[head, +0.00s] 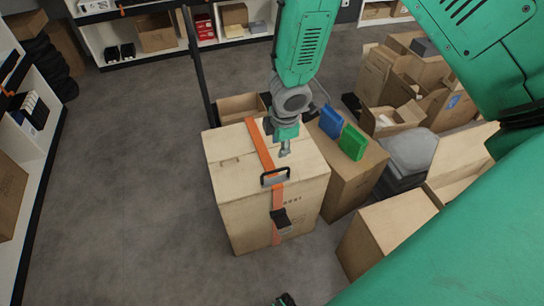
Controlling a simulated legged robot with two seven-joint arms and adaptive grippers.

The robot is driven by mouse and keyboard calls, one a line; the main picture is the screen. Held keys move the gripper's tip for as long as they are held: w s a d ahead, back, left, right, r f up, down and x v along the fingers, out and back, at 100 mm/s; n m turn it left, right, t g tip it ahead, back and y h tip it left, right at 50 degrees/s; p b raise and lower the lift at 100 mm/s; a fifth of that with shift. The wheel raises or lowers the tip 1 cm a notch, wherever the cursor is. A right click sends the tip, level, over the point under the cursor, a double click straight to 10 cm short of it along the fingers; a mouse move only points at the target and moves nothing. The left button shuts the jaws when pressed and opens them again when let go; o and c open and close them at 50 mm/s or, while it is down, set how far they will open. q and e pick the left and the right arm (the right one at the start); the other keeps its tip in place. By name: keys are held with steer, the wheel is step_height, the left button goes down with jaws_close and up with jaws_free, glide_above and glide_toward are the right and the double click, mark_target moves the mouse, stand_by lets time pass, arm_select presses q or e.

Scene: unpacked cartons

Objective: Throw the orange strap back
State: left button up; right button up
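An orange strap (261,148) runs over the top of a large closed carton (230,160) and down its front side. A black buckle (281,218) sits on the strap's front part. A dark handle (275,176) stands at the top front edge, by the strap. My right gripper (285,149) points down over the carton top, just right of the strap. Its fingers look narrow from this side; whether they are open or touch anything is unclear. A small dark and green piece (285,299) at the bottom edge may be part of my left gripper.
A blue box (331,122) and a green box (352,142) stand on a carton (347,185) right of the strapped one. More cartons (387,232) crowd the right. Shelves (32,150) line the left and back. The floor (125,200) at left is clear.

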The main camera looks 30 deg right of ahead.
steer(key=b, duration=0.3)
glide_toward(275, 171)
steer(key=f, duration=0.3)
steer(key=w+f+b, duration=0.1)
steer(key=f, duration=0.1)
steer(key=w+d+f, duration=0.1)
steer(key=f, duration=0.2)
steer(key=shift+f+b, duration=0.1)
steer(key=shift+b, duration=0.25)
steer(key=shift+a+f, duration=0.1)
steer(key=shift+f, duration=0.1)
steer(key=shift+a, duration=0.25)
steer(key=shift+d, duration=0.15)
steer(key=c, duration=0.7)
arm_select(q)
steer(key=f, duration=0.5)
steer(key=shift+s+a, duration=0.25)
arm_select(e)
steer(key=shift+d, duration=0.1)
jaws_close()
